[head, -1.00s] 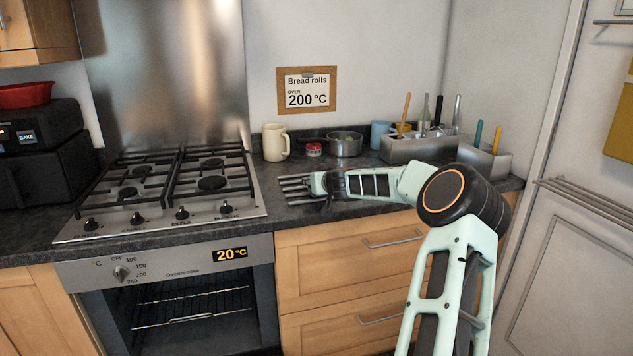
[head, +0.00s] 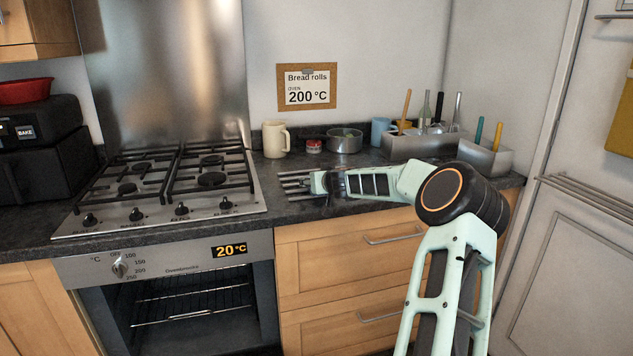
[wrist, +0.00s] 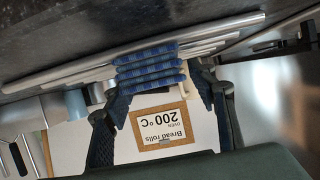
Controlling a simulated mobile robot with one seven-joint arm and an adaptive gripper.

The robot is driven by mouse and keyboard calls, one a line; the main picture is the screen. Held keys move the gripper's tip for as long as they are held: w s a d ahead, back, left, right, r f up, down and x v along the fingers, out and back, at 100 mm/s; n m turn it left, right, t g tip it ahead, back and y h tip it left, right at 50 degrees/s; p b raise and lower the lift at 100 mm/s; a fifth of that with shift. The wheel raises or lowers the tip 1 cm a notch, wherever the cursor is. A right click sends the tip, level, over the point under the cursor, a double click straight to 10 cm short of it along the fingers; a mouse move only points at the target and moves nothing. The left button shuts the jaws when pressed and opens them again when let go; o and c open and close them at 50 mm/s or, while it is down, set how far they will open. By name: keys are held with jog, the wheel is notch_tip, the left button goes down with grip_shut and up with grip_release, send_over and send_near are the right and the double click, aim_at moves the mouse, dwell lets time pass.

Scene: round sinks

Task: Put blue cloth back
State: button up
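A blue ribbed cloth (wrist: 149,66) shows in the wrist view, lying in folds across several thin metal rods (wrist: 75,72). In the head view my gripper (head: 322,184) is seen from the side, and the cloth is hidden or too small to make out.
The gas hob (head: 160,190) is to the left, above an oven with its dark interior visible. A cream jug (head: 275,141), a pot (head: 345,141) and metal utensil bins (head: 485,157) stand along the back and right of the counter (head: 300,208). Drawers lie below.

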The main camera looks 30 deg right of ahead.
jog(key=shift+o, duration=0.2)
jog(key=shift+s, duration=0.25)
jog(key=v, duration=1.1)
jog(key=shift+s+r, duration=0.15)
jog(key=shift+s, duration=0.1)
jog(key=shift+a, duration=0.15)
